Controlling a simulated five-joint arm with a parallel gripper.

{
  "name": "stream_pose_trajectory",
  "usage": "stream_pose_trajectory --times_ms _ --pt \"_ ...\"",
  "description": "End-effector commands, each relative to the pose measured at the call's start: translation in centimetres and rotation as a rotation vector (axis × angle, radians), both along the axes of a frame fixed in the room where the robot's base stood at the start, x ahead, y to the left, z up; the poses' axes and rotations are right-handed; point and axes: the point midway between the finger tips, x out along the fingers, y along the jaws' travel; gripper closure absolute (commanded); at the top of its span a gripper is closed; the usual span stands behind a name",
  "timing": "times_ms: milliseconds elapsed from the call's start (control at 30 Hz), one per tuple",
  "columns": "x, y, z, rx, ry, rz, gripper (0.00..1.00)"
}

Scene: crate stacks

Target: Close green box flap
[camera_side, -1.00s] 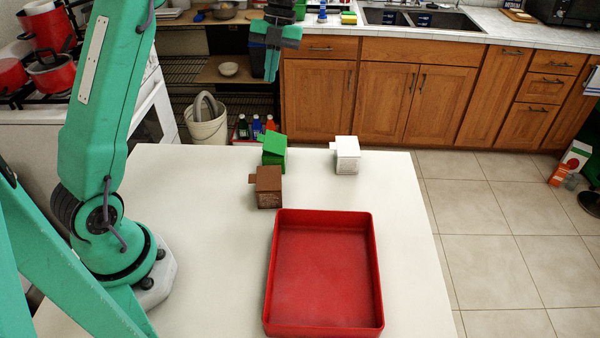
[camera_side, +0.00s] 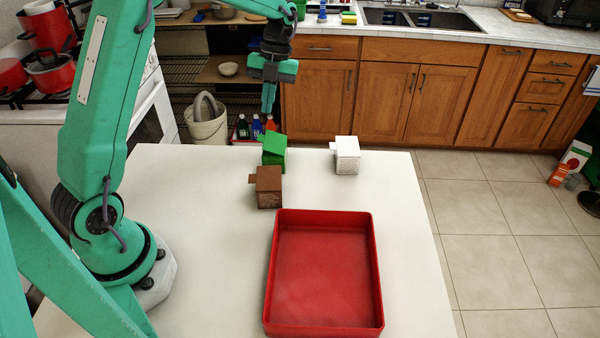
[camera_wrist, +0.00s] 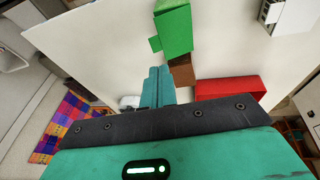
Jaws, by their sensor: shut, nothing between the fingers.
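The green box (camera_side: 274,152) stands on the white table near its far edge, with a small green tab at its upper left. In the wrist view the green box (camera_wrist: 177,32) is just beyond my fingertips, with a tab on its left side. I cannot tell clearly how far its flap stands open. My gripper (camera_side: 268,110) points down with its fingers together and empty. In the side view it appears above the green box, apart from it. My closed fingers (camera_wrist: 158,84) also show in the wrist view.
A brown box (camera_side: 268,187) stands close in front of the green one. A white box (camera_side: 346,155) stands to the right. A large red tray (camera_side: 375,270) lies nearer the camera.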

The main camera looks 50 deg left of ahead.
Motion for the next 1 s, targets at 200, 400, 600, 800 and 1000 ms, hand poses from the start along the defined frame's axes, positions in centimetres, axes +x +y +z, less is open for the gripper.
stream_pose_trajectory --times_ms 200,400,600,800,1000 --pt "-1.0 -0.1 -3.2 -0.001 0.003 0.001 1.0" --pt "-1.5 0.4 -5.2 -0.005 0.002 0.002 1.0" --pt "-1.7 0.7 -6.0 -0.007 -0.001 0.002 1.0" --pt "-1.7 0.7 -6.1 -0.007 -0.002 0.003 1.0" --pt "-1.8 0.8 -6.3 -0.008 0.0 0.004 1.0"
